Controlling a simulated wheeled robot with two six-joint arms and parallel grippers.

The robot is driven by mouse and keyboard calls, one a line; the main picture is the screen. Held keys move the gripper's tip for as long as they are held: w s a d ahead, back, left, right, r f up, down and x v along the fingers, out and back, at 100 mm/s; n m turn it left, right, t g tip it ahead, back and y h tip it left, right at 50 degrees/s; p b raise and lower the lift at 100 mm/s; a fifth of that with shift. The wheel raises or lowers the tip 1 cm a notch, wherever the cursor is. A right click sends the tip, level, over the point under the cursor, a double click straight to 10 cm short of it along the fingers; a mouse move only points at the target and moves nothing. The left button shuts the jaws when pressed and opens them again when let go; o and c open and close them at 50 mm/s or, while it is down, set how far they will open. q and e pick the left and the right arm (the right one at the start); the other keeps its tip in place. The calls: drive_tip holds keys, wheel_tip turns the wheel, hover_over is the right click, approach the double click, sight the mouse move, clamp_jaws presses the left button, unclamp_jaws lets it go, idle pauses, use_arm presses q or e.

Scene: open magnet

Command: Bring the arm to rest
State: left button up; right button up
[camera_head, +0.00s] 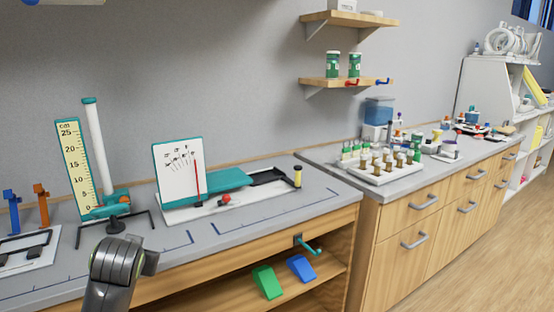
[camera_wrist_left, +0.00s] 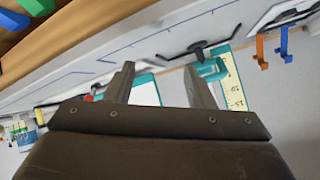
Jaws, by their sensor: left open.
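My left arm (camera_head: 115,265) rises from the bottom left of the head view, in front of the bench edge. My left gripper (camera_wrist_left: 160,78) shows in the wrist view with its two fingers apart and nothing between them. Its fingertips cannot be made out in the head view. The wrist view is upside down and shows the bench top and its devices beyond the fingers. My right gripper is in neither view.
On the bench stand a yellow centimetre scale (camera_head: 75,168) with a white tube (camera_head: 95,145), and a dial board (camera_head: 178,168). Orange (camera_head: 42,205) and blue (camera_head: 12,212) clamps stand left. Green (camera_head: 267,281) and blue (camera_head: 301,268) wedges lie on the shelf below.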

use_arm(q)
drive_tip(key=s+f+g, duration=0.2)
drive_tip(key=s+f, duration=0.7)
drive_tip(key=f, duration=0.3)
drive_tip(key=s+f+g+h, duration=0.1)
drive_tip(key=s+f, duration=0.3)
drive_tip(key=s, duration=0.5)
drive_tip(key=s+d+f+g+h, duration=0.15)
drive_tip(key=s+f, duration=0.35)
drive_tip(key=s, duration=0.5)
drive_tip(key=s+a+f+g, duration=0.15)
drive_tip(key=s+f, duration=0.25)
drive_tip(key=s, duration=0.5)
wheel_tip(320, 180, down, 22)
drive_tip(key=g+p, duration=0.1)
drive_tip(key=p, duration=0.1)
drive_tip(key=s+f+g+h+p, duration=0.1)
drive_tip(key=s+f, duration=1.3)
drive_tip(key=f, duration=0.1)
drive_tip(key=shift+s+d+f+n+g, duration=0.15)
drive_tip(key=shift+s+d+n+g, duration=0.15)
drive_tip(key=shift+s+d, duration=0.1)
